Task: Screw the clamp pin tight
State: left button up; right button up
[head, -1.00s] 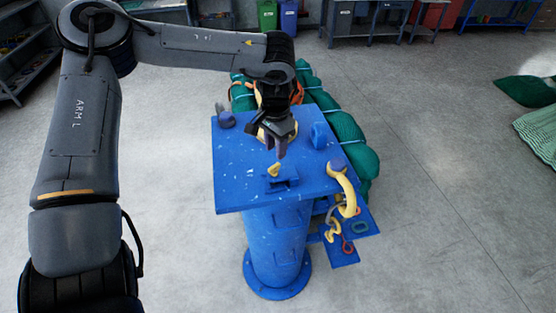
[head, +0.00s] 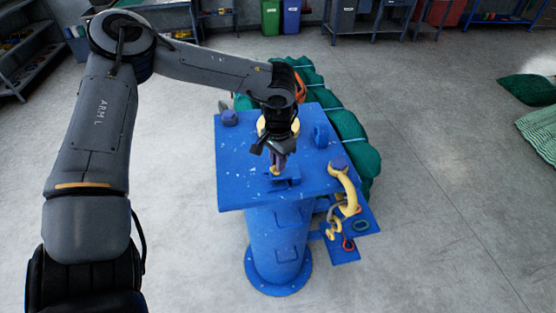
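The blue table (head: 235,185) stands on a round blue pedestal. A small blue clamp block (head: 287,182) sits near the table's front edge, with a small yellow piece (head: 275,171), apparently the clamp pin, at its top. My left gripper (head: 278,164) points down from above, its fingertips at the yellow piece and partly covering it. I cannot tell whether the fingers are closed on it. My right gripper is out of view.
A blue upright ring (head: 320,134) and a blue knob (head: 230,118) stand on the table. Green net rolls (head: 352,140) lie behind.

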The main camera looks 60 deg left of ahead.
pick_arm(q)
grip_shut()
